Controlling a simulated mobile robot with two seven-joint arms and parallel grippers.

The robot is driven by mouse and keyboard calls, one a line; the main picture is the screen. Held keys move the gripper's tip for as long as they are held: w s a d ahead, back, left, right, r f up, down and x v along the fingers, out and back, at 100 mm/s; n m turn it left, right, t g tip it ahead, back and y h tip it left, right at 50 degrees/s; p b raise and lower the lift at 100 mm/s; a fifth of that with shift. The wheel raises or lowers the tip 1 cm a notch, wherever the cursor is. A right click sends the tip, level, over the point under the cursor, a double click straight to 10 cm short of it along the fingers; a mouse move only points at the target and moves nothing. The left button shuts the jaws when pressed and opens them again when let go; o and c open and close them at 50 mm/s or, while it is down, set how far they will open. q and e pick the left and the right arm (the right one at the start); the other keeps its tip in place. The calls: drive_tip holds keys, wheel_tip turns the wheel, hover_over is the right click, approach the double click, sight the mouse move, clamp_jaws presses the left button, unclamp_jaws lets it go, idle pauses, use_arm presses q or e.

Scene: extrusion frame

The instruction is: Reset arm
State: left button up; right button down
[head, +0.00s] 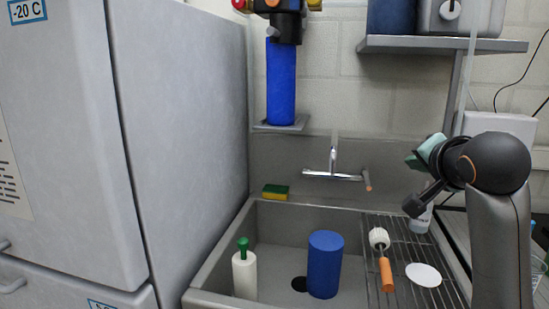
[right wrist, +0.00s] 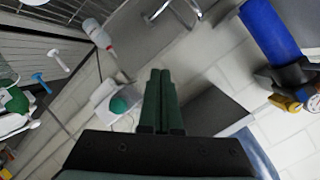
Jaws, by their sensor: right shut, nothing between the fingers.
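My right arm comes in at the right side of the head view, raised above the drying rack. Its right gripper (head: 422,155) points away to the left, with greenish fingers partly hidden by the wrist. In the right wrist view the two dark green fingers (right wrist: 160,78) lie side by side, shut with nothing between them. The gripper is in the air and touches nothing that I can see. My left gripper is not in view.
The sink (head: 222,262) holds a white bottle with a green top (head: 244,274) and a blue cylinder (head: 325,265). A sponge (head: 275,192) lies on its back rim. The wire rack (head: 405,263) is on the right, below a wall shelf (head: 440,44). A tall freezer (head: 190,130) blocks the left.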

drive_tip(key=s+a+f+n+g+y, duration=0.1)
drive_tip(key=s+f+n+g, duration=0.2)
drive_tip(key=f, duration=1.2)
drive_tip(key=s+a+f+n+g, duration=0.2)
drive_tip(key=s+f+n, duration=0.3)
drive_tip(key=f, duration=0.9)
drive_tip(key=s+a+f+n+g+y, duration=0.1)
drive_tip(key=s+f+n+g, duration=0.2)
drive_tip(key=s+f, duration=0.8)
drive_tip(key=s+a+f+n+g, duration=0.15)
drive_tip(key=s+f, duration=0.55)
drive_tip(key=s, duration=0.7)
drive_tip(key=w+a+f+t+y, duration=0.1)
drive_tip(key=f+t, duration=0.1)
drive_tip(key=f, duration=0.3)
drive_tip(key=w+a+f+t+y, duration=0.1)
drive_tip(key=w+a+f+t, duration=0.1)
drive_tip(key=f, duration=0.3)
drive_tip(key=shift+w+a+t, duration=0.25)
drive_tip(key=shift+w+t, duration=0.05)
drive_tip(key=shift+t, duration=0.15)
drive_tip(key=shift+n, duration=0.25)
